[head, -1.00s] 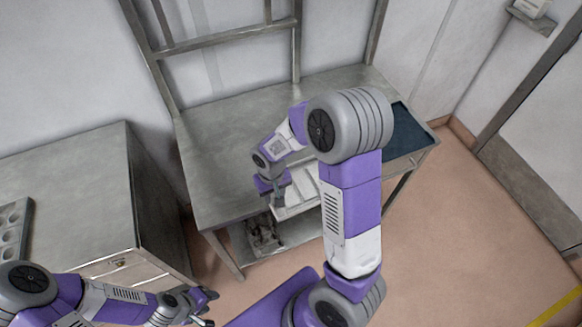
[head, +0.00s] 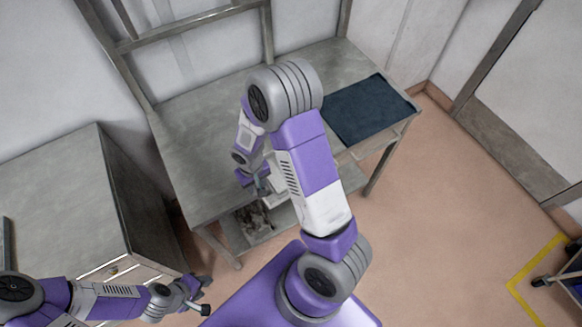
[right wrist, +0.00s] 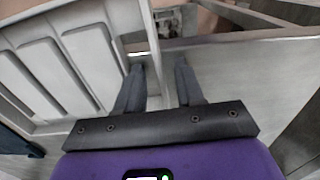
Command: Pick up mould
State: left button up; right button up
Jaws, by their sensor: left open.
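The mould (right wrist: 62,65) is a pale tray with several long raised bars, at the left of the right wrist view. In the head view only a pale sliver of it (head: 281,189) shows beside my right arm, at the table's front edge. My right gripper (right wrist: 159,65) has its fingers apart, with the mould's end rim between them; a gap shows beside the rim. In the head view it (head: 262,187) is partly hidden by its own arm. My left gripper (head: 204,296) is open and empty at the lower left, away from the mould.
The grey metal table (head: 190,125) has a dark blue mat (head: 368,108) on its right part. A lower shelf (head: 285,220) holds a grey object (head: 254,220). A metal cabinet (head: 60,190) stands at the left.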

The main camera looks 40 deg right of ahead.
jog(key=shift+c, duration=0.4)
grip_shut()
notch_tip(320, 180, up, 14)
jog(key=p, duration=0.4)
dwell(0.4)
jog(key=shift+r, duration=0.1)
jog(key=shift+r+p, duration=1.3)
jog(key=shift+r, duration=0.4)
